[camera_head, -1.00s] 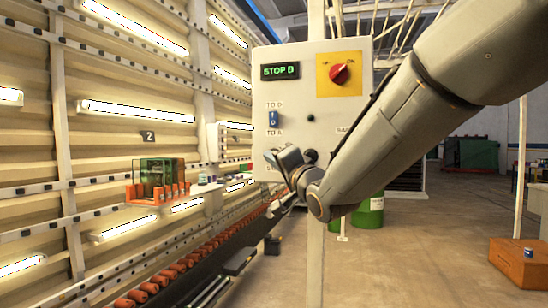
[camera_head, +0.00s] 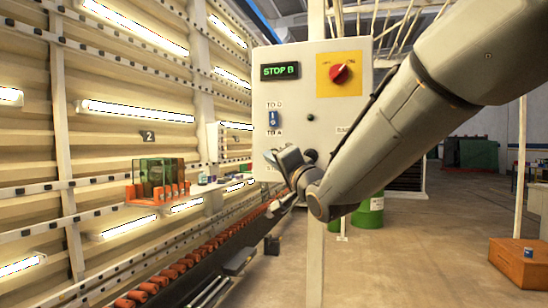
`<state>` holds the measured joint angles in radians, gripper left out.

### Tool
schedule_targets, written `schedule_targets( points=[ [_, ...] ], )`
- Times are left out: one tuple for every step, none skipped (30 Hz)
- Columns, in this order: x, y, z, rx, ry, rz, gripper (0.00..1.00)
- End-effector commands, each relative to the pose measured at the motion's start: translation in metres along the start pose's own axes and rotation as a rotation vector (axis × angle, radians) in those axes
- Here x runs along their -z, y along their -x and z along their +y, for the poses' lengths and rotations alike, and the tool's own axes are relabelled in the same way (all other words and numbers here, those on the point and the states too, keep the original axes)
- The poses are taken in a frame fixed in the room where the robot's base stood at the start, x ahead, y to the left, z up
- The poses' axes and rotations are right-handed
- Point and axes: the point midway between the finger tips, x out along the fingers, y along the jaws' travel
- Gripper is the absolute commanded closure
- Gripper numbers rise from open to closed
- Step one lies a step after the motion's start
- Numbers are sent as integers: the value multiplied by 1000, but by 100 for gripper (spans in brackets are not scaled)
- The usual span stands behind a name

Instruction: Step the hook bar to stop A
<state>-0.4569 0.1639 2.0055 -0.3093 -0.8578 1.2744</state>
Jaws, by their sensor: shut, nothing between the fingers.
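The control box (camera_head: 300,100) stands upright on a post in the middle of the view. Its green display (camera_head: 280,71) reads "STOP B". Below it is a blue rocker switch (camera_head: 274,119), marked "TO D" above and "TO A" below. My gripper (camera_head: 278,158) is shut and empty in front of the lower part of the box, below the rocker. I cannot tell whether it touches the box. It hides part of the lower labels and any control behind it. I cannot tell for sure which part is the hook bar.
A red rotary switch (camera_head: 339,74) sits on a yellow plate. A dark button (camera_head: 311,117) and a black knob (camera_head: 310,155) are beside my gripper. An orange rack (camera_head: 142,195) holds greenish glass at left. An orange box (camera_head: 520,264) stands at right; the floor between is clear.

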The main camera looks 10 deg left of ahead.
Motion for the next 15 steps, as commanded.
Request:
schedule_targets(
  points=[
    [0, 0, 0, 0, 0, 0, 100],
    [0, 0, 0, 0, 0, 0, 100],
    [0, 0, 0, 0, 0, 0, 100],
    [0, 0, 0, 0, 0, 0, 100],
    [0, 0, 0, 0, 0, 0, 100],
    [0, 0, 0, 0, 0, 0, 100],
    [0, 0, 0, 0, 0, 0, 100],
    [0, -1, 1, 0, 0, 0, 100],
    [1, -1, 1, 0, 0, 0, 100],
    [1, -2, 2, 0, 0, 0, 100],
    [2, -3, 2, 0, 0, 0, 100],
    [3, -4, 3, 0, 0, 0, 100],
    [3, -4, 4, 0, 0, 1, 100],
    [4, -5, 4, 0, 0, 1, 100],
    [4, -6, 4, 0, 0, 1, 100]
  ],
)
